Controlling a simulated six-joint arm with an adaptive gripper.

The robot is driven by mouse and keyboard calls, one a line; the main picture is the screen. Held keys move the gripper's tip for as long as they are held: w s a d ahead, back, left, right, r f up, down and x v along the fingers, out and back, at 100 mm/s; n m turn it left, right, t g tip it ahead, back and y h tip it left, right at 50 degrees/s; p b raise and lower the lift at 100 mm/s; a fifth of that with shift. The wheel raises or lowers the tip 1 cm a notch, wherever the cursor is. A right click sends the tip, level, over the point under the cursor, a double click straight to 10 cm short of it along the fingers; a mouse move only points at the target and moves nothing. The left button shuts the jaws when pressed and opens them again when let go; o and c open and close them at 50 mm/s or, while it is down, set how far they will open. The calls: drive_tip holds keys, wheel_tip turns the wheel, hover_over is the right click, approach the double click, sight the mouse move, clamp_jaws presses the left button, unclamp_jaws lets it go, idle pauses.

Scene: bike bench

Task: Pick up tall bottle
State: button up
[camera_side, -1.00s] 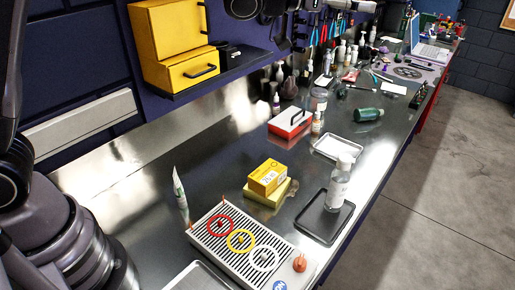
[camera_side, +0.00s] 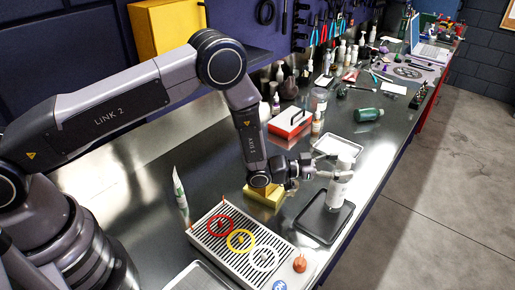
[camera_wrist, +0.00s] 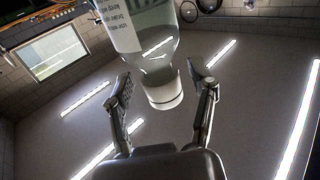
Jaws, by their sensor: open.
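The tall bottle (camera_side: 337,194), clear with a pale label, stands upright on a black tray (camera_side: 312,228) near the front edge of the bench. My gripper (camera_side: 328,175) is beside its upper part, coming from the left in the side view. In the wrist view the bottle (camera_wrist: 143,32) appears upside down, its white cap (camera_wrist: 163,97) towards my gripper (camera_wrist: 160,74). The two fingers are open, one on each side of the cap and neck, with gaps visible. The side view does not show clearly whether a finger touches the bottle.
A yellow box (camera_side: 266,196) is behind my wrist, partly hidden. A slatted grey board with coloured rings (camera_side: 214,245) lies in front. A white tray (camera_side: 338,147), a red box (camera_side: 289,122) and a green bottle (camera_side: 368,115) lie farther back.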

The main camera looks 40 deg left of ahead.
sight(331, 180)
wheel_tip(331, 180, down, 5)
drive_tip(key=shift+r, duration=0.1)
drive_tip(key=x, duration=0.3)
drive_tip(key=shift+r, duration=0.15)
clamp_jaws()
idle(0.3)
